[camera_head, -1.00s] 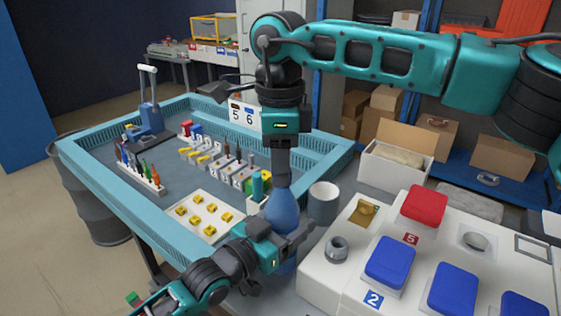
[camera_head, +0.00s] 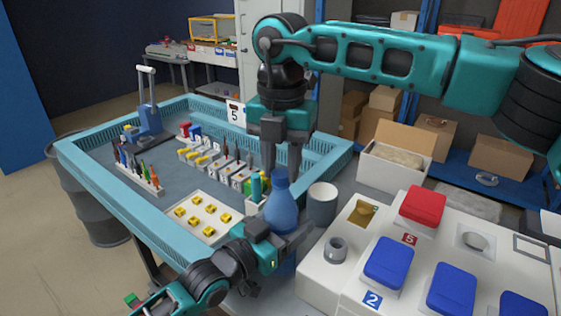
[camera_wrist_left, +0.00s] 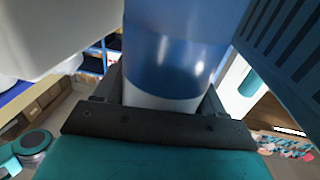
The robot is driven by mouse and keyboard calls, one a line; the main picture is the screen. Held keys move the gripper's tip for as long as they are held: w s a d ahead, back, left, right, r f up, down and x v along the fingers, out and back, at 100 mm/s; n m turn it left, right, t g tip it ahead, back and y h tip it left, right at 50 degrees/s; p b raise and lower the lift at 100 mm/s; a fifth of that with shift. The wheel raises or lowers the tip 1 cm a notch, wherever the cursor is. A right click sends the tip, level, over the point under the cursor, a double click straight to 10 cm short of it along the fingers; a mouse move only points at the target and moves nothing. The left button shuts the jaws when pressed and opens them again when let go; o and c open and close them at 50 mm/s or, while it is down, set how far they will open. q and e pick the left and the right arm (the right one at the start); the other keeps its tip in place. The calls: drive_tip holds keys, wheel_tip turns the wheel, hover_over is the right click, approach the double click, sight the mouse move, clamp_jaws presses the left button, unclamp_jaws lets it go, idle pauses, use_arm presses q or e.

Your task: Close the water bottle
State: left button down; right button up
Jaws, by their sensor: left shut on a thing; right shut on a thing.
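The blue water bottle (camera_head: 281,212) stands upright at the right side of the blue tray. My left gripper (camera_head: 290,240) is shut around its lower body. The left wrist view shows the bottle (camera_wrist_left: 172,60) between the two fingers of that gripper (camera_wrist_left: 162,100). My right gripper (camera_head: 283,172) points down from above, with its fingers on either side of the bottle's top. It is shut on the blue cap (camera_head: 281,173), which sits at the neck. The fingers partly hide the cap, so I cannot tell how tightly it is seated.
A grey cup (camera_head: 322,204) stands just right of the bottle. The white box with blue and red buttons (camera_head: 336,275) fills the right front. The blue tray (camera_head: 105,202) on the left holds tool racks and a white board with yellow pieces (camera_head: 190,228).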

drive_tip(key=m, duration=0.7)
drive_tip(key=shift+d+m, duration=0.1)
drive_tip(key=shift+m, duration=0.2)
drive_tip(key=m, duration=0.6)
drive_tip(key=shift+s, duration=0.15)
drive_tip(key=o, duration=1)
drive_tip(key=shift+r, duration=2.25)
drive_tip(key=shift+c, duration=0.4)
